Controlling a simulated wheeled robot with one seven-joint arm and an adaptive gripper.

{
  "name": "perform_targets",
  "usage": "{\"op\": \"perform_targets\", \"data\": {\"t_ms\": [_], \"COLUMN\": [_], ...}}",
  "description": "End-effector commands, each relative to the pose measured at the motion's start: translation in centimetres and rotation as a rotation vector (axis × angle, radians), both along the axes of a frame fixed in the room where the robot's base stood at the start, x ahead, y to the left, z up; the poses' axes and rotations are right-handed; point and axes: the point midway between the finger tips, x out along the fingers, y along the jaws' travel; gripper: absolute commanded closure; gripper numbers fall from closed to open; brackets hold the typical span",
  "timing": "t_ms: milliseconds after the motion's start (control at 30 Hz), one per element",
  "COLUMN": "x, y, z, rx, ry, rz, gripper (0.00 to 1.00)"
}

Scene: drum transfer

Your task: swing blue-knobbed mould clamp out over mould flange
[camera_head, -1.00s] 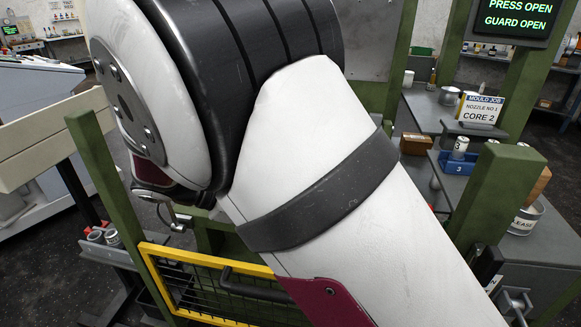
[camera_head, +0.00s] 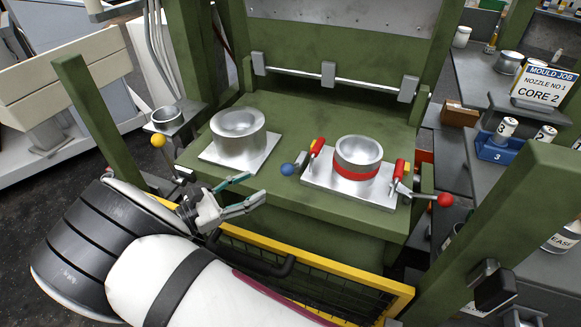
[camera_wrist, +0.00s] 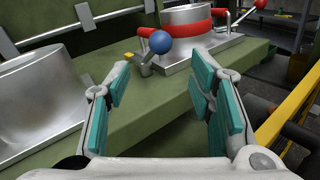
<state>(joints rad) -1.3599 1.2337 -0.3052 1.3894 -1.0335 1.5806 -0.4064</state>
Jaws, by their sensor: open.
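The blue knob (camera_head: 287,169) sits just off the left edge of the square plate, or flange (camera_head: 340,190), under the red-banded silver mould (camera_head: 357,165). Its clamp has a red part (camera_head: 318,146) standing at the mould's left; I cannot tell whether it lies over the flange. In the wrist view the blue knob (camera_wrist: 159,42) is beyond my fingers, above centre, with the red-banded mould (camera_wrist: 188,22) behind it. My gripper (camera_head: 256,190) is open and empty, left of and nearer than the knob, apart from it. Its teal-padded fingers (camera_wrist: 160,92) frame green press bed.
A second clamp with a red knob (camera_head: 445,200) is at the mould's right. A plain silver mould (camera_head: 238,140) stands left, with a yellow knob (camera_head: 158,141) beside it. The yellow guard rail (camera_head: 395,302) runs along the front. Green posts flank the bed.

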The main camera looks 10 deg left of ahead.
Motion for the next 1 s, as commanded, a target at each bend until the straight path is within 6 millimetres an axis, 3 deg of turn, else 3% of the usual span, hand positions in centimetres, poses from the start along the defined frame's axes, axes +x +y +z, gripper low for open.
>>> {"op": "perform_targets", "data": {"t_ms": [500,1000], "x": [6.7,8.0], "y": [-6.8,-8.0], "z": [0.1,0.0], "rx": [0.001,0.002], "ry": [0.001,0.002], "rz": [-0.005,-0.002], "gripper": [0.51,0.51]}}
